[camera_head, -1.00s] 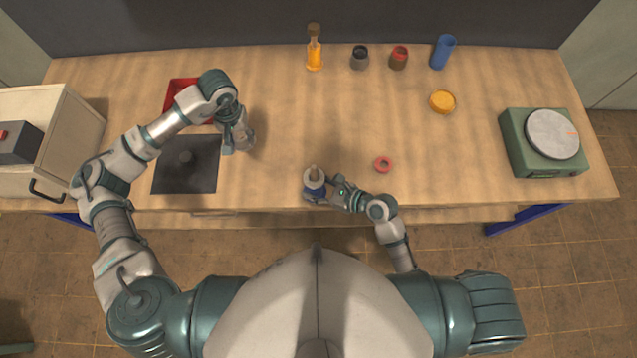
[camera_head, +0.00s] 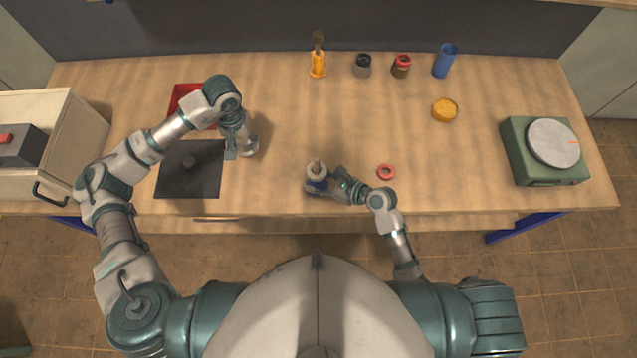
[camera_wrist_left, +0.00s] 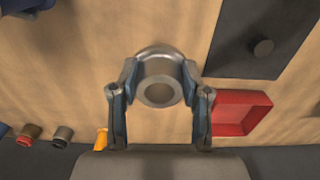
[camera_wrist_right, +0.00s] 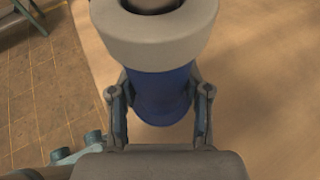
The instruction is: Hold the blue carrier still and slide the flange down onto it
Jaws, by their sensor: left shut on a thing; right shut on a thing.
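The blue carrier (camera_head: 316,187) stands at the front middle of the bench, with a thick off-white ring and a brownish post on top. My right gripper (camera_wrist_right: 160,103) is shut around its blue body, below the ring (camera_wrist_right: 155,38). In the left wrist view, my left gripper (camera_wrist_left: 159,73) is shut on a grey metal flange (camera_wrist_left: 159,91) with a round central hole. In the head view the flange (camera_head: 250,148) is left of and behind the carrier, well apart from it. I cannot tell how high it is above the bench.
A red tray (camera_head: 176,99) and a dark plate with a knob (camera_head: 190,185) lie left. A small red ring (camera_head: 386,172) lies right of the carrier. An orange bottle, two jars, a blue cup (camera_head: 445,61) and a yellow disc line the back. A green scale (camera_head: 543,152) stands right.

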